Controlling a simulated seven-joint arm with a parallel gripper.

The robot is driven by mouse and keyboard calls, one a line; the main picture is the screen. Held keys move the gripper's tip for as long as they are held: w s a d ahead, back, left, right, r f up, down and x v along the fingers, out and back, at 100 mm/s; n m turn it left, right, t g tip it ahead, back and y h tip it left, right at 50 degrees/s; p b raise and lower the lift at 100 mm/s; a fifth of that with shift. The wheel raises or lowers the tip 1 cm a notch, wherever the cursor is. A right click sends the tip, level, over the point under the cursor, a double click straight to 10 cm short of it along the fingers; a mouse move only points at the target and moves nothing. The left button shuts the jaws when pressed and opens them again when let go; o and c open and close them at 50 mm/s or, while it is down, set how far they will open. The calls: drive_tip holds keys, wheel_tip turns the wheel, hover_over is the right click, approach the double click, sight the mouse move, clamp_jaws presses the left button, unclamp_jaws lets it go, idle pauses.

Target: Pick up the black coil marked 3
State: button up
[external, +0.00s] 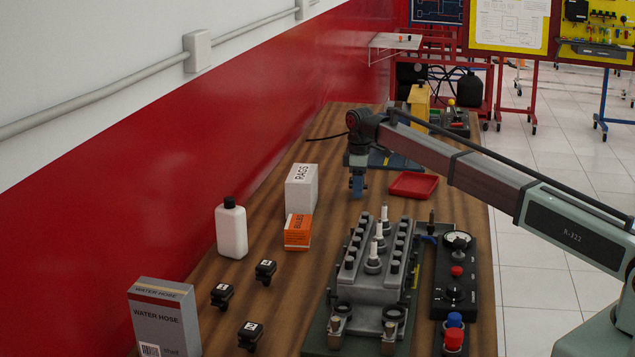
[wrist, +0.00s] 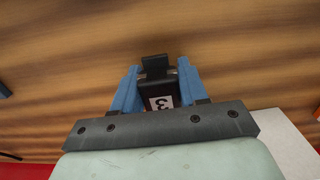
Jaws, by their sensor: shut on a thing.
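The black coil marked 3 (wrist: 158,92) shows in the wrist view, its white label facing the camera. My gripper (wrist: 157,82) has its two blue fingers closed on the coil's sides. In the external view my gripper (external: 357,187) points down over the far part of the wooden table, left of the red tray. The coil is hard to make out there, and I cannot tell whether it touches the table. Three other black coils stand at the near left: one at the back (external: 265,272), one on the left (external: 222,295) and one in front (external: 250,336).
A white RAGS box (external: 300,190), an orange box (external: 297,232) and a white bottle (external: 231,230) stand left of my gripper. A water hose box (external: 165,318) is at the near left. The engine block (external: 375,290) and a control panel (external: 455,275) fill the near right.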

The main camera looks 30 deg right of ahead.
drive_tip(key=shift+c, duration=1.1)
